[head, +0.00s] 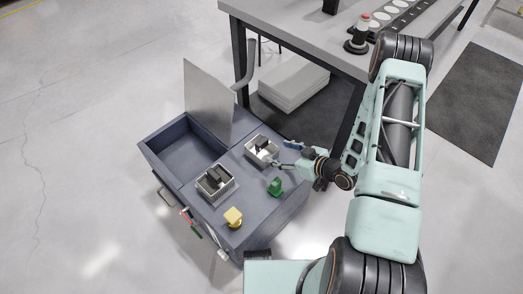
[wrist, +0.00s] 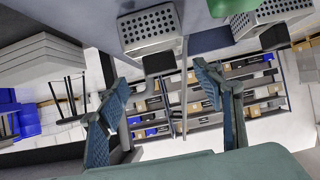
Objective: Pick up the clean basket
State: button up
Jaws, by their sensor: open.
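Two small silver metal baskets stand on the blue-grey cabinet top. The upper one (head: 262,150) and the lower-left one (head: 217,186) each hold dark parts; I cannot tell which is the clean one. My gripper (head: 284,154) is open and empty, just right of the upper basket, its fingers pointing left toward it. In the wrist view, both fingers (wrist: 165,95) are spread with nothing between them. A perforated basket (wrist: 150,28) shows at the top there, apart from the fingers. Another basket (wrist: 268,14) is cut off at the upper right.
A green part (head: 275,187) stands close to the gripper and a yellow part (head: 233,217) near the cabinet's front edge. The cabinet (head: 255,207) has an open bin with a raised lid (head: 207,100). A worktable (head: 300,48) stands behind, with a white stack underneath. Floor at left is clear.

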aim_at(264, 145)
jog(key=x, duration=0.2)
jog(key=shift+w+a+f, duration=0.15)
jog(key=shift+f, duration=0.1)
jog(key=shift+r+b+x, duration=0.15)
jog(key=shift+b+x, duration=0.3)
jog(key=shift+x, duration=0.95)
jog(key=shift+r+b+x, duration=0.15)
jog(key=shift+b+x, duration=0.3)
jog(key=shift+x, duration=0.9)
jog(key=shift+w, duration=0.2)
jog(key=c, duration=1.3)
jog(key=shift+r, duration=0.15)
jog(key=shift+c, duration=0.2)
